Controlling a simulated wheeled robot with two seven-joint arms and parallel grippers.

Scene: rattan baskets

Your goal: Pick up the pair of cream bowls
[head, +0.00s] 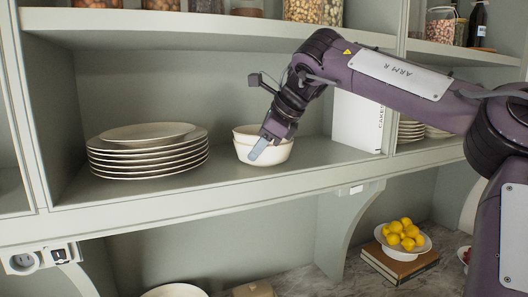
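A pair of cream bowls (246,134), one nested in the other, stands upright on the middle shelf, right of a stack of plates. My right gripper (262,150) reaches down from the upper right. Its fingertip overlaps the front of the bowls, hiding part of their rim and side. I see one pale grey finger clearly. Whether a second finger is inside or behind the bowls, and whether it touches them, I cannot tell. My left gripper does not show.
A tall stack of cream plates (148,158) sits left of the bowls. A white book (357,122) stands to the right, near the shelf divider. The upper shelf (220,24) with jars is close above my arm.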

